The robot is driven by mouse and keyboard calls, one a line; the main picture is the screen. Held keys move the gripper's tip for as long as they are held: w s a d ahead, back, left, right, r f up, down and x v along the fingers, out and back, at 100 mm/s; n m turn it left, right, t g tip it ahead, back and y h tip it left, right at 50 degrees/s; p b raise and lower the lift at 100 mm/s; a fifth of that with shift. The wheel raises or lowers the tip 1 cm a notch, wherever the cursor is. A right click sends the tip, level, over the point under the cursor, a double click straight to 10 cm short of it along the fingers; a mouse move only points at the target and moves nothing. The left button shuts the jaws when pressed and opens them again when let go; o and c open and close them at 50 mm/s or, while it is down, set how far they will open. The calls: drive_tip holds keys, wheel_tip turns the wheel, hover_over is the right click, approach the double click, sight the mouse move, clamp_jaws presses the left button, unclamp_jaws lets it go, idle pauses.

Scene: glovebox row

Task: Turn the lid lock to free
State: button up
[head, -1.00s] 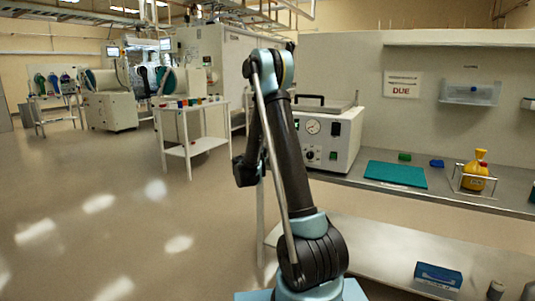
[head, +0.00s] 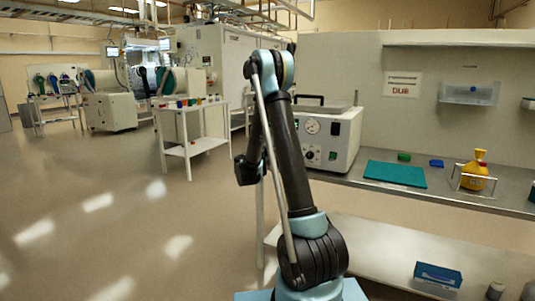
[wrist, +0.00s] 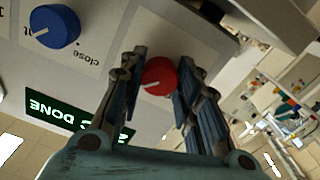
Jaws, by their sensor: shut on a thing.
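A round red knob (wrist: 159,76) with a pale pointer line sits on a pale panel in the wrist view. My gripper (wrist: 162,70) is shut on it, one finger on each side. The knob's pointer runs toward the lower left in the picture. A blue knob (wrist: 55,26) with a white pointer is at the upper left, beside the word "close". No readable label shows by the red knob. In the head view, the white lidded machine (head: 345,140) stands on the bench behind my arm, which hides my gripper and part of the panel.
A green lit display (wrist: 55,113) reading "DONE" is on the panel, upside down, partly behind a finger. Open floor lies left.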

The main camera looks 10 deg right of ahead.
drive_tip(key=shift+w+a+n, duration=0.1)
drive_tip(key=shift+n, duration=0.2)
drive_tip(key=n, duration=1.3)
drive_tip(key=shift+a, duration=0.1)
drive_tip(key=shift+n, duration=2)
drive_tip(key=o, duration=1.1)
drive_tip(key=shift+c, duration=0.2)
